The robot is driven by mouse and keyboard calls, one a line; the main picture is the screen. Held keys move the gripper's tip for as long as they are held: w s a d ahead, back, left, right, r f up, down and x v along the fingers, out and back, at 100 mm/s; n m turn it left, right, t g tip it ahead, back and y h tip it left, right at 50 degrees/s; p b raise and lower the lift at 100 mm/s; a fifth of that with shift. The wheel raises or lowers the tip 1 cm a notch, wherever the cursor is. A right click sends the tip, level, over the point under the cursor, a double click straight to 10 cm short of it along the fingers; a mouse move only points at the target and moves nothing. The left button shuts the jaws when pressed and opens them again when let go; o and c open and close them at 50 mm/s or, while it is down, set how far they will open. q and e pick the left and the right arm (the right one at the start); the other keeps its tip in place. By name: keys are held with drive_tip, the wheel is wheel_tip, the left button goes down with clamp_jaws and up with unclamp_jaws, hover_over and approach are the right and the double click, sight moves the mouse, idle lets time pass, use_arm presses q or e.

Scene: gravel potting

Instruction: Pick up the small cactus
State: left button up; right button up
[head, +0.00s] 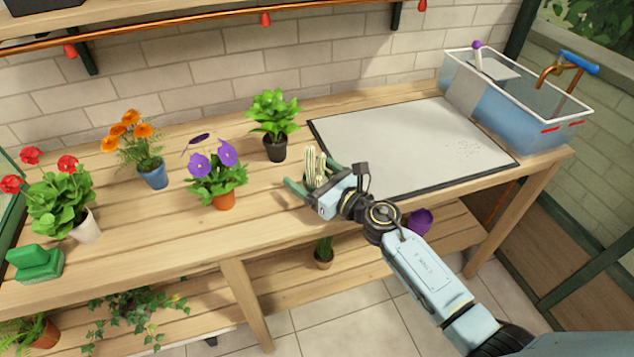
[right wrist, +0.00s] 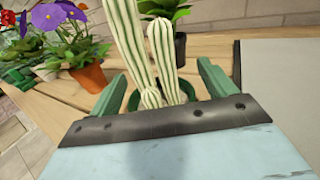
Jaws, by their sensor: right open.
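The small cactus (head: 315,163) is pale green with ribbed upright columns. It stands near the front of the wooden bench, and its lower part is hidden behind my right gripper in the head view. My right gripper (head: 309,188) is open with its green fingers on either side of the cactus. In the right wrist view the cactus (right wrist: 130,40) rises between the two open fingers (right wrist: 165,88). I cannot tell whether either finger touches it. My left gripper is not in view.
A leafy green plant (head: 275,115) in a dark pot stands just behind the cactus, and a purple-flowered plant (head: 216,172) stands to its left. A grey mat (head: 410,145) lies to the right.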

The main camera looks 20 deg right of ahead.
drive_tip(key=c, duration=1.2)
drive_tip(key=shift+r, duration=0.1)
